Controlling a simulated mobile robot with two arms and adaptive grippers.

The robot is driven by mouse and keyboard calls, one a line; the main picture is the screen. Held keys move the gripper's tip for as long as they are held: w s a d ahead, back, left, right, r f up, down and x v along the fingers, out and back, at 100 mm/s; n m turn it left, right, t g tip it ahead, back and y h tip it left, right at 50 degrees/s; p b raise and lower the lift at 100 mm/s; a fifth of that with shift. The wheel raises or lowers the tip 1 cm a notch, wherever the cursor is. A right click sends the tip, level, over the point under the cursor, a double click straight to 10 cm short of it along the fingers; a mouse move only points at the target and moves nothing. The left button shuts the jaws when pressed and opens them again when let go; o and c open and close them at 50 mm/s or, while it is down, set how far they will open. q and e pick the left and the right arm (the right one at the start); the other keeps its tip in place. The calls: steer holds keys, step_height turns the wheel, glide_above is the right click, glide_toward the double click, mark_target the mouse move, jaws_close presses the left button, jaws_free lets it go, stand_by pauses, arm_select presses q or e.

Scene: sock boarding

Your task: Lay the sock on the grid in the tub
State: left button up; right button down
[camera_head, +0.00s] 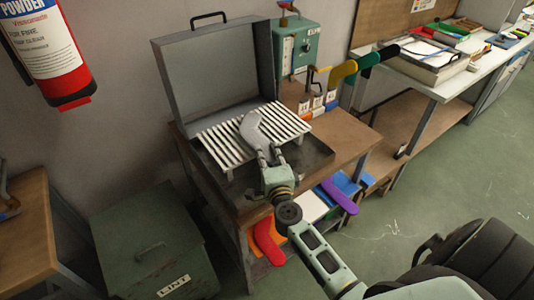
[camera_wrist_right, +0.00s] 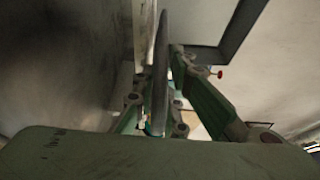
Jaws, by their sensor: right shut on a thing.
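The grey sock (camera_head: 252,126), flat and bent like a foot, is held by my right gripper (camera_head: 268,156) over the white slatted grid (camera_head: 228,148). In the right wrist view the sock (camera_wrist_right: 160,75) shows edge-on between the two green fingers (camera_wrist_right: 158,118). The grid sits in the open dark metal tub (camera_head: 315,158), whose lid (camera_head: 215,68) stands up at the back. I cannot tell whether the sock touches the slats. My left gripper is not in view.
A green machine box (camera_head: 298,48) stands behind the tub at right. Coloured sock shapes (camera_head: 345,72) stick out beside the bench (camera_head: 348,135). A green lint bin (camera_head: 150,240) stands at left.

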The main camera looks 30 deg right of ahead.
steer(key=shift+s+f, duration=0.1)
steer(key=c, duration=1.7)
jaws_free()
steer(key=shift+o, duration=0.3)
steer(key=shift+o, duration=1.4)
steer(key=shift+f, duration=0.25)
steer(key=shift+f+b, duration=0.45)
